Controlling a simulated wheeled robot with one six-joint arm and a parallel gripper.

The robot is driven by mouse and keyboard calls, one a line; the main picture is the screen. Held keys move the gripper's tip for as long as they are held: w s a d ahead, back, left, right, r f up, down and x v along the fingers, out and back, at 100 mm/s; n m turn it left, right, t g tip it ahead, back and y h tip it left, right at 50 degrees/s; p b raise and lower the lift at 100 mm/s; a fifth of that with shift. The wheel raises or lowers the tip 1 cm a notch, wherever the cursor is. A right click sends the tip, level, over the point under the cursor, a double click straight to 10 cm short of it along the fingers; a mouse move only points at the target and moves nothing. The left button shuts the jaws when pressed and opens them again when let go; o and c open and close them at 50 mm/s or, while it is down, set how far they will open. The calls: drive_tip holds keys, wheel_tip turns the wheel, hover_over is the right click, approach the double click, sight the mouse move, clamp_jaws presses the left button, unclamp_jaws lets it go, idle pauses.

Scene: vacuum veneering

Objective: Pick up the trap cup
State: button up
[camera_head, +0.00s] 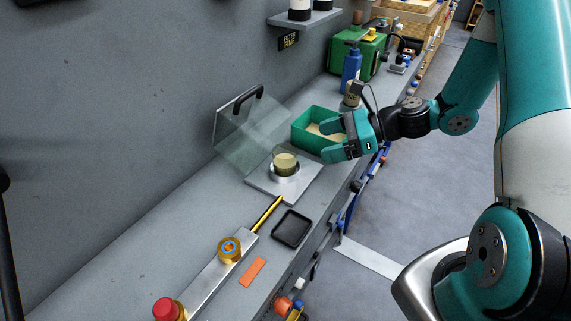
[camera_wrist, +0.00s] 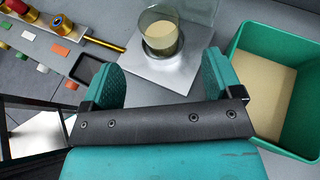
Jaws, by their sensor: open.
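The trap cup (camera_head: 285,163) is a clear cup with pale yellowish contents. It stands upright in a metal ring on a light square plate (camera_head: 296,188) on the bench. It also shows in the wrist view (camera_wrist: 160,36), at the top middle. My gripper (camera_head: 329,139) is open and empty, to the right of the cup and beside the green bin. In the wrist view its teal fingers (camera_wrist: 166,78) are spread wide, with the cup beyond them and apart from them.
A green bin (camera_head: 302,140) with tan material stands close behind the cup. A raised clear lid with a black handle (camera_head: 250,98) is at its left. A black tray (camera_head: 292,229), an orange strip (camera_head: 253,271) and a metal rail with a red knob (camera_head: 167,308) lie in front. A blue bottle (camera_head: 351,66) stands farther back.

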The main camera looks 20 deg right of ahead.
sight(274, 155)
drive_tip(key=x, duration=1)
drive_tip(key=shift+a, duration=0.25)
drive_tip(key=c, duration=1)
